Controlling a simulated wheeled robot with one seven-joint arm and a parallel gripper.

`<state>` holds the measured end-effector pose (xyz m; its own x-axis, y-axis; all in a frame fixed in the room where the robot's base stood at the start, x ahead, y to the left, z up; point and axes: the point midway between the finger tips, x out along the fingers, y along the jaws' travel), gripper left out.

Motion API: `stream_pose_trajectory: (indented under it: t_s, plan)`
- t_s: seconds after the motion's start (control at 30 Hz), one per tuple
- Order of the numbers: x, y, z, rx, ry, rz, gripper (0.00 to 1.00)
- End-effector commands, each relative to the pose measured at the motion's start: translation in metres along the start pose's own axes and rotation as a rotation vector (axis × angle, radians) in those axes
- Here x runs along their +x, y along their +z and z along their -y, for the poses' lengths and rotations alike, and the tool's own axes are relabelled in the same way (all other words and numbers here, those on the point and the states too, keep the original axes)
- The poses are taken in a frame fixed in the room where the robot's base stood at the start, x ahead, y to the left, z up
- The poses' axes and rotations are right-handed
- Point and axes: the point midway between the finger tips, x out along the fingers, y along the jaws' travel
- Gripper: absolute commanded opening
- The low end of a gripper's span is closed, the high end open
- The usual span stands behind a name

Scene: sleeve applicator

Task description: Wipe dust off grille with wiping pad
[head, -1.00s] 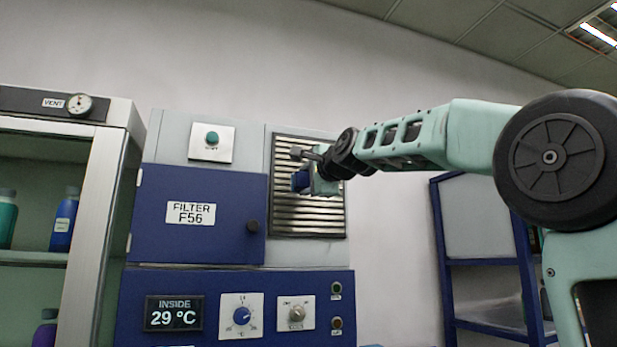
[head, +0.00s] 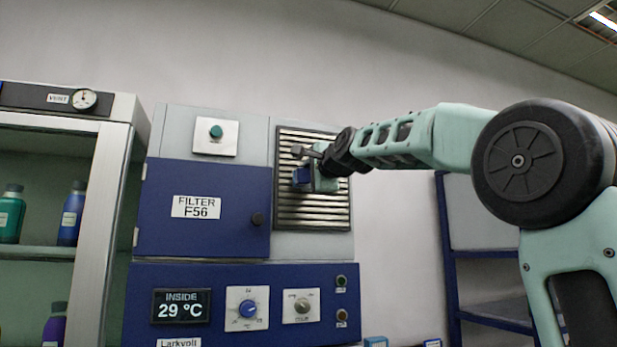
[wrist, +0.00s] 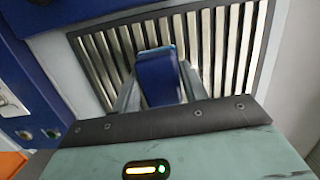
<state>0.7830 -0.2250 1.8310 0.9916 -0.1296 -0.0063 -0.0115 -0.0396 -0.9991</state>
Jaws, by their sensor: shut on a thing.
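The grille (head: 312,214) is a dark-framed panel of pale slats on the upper right of the machine's front. It fills the top of the wrist view (wrist: 225,50), where its slats run away from me. My gripper (head: 318,178) is in front of the grille's middle. It is shut on the blue wiping pad (head: 301,176), which shows between the two fingers in the wrist view (wrist: 158,78). The pad is at or very close to the slats; I cannot tell whether it touches. The slats behind the pad and gripper are hidden. I cannot make out dust clearly.
Left of the grille is a blue filter door (head: 200,235) with a dark knob (head: 257,219). Below are a display (head: 181,306) and dials (head: 247,308). A bottle cabinet (head: 105,200) stands at left, a blue rack (head: 448,260) at right.

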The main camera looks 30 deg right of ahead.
Motion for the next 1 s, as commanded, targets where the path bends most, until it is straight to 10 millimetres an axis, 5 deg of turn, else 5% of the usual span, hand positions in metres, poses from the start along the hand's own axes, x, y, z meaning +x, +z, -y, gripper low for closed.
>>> stream_pose_trajectory:
  t_s: [1.0]
  plan:
    - [0.018,-0.003,0.001,0.0,0.0,0.0,0.25]
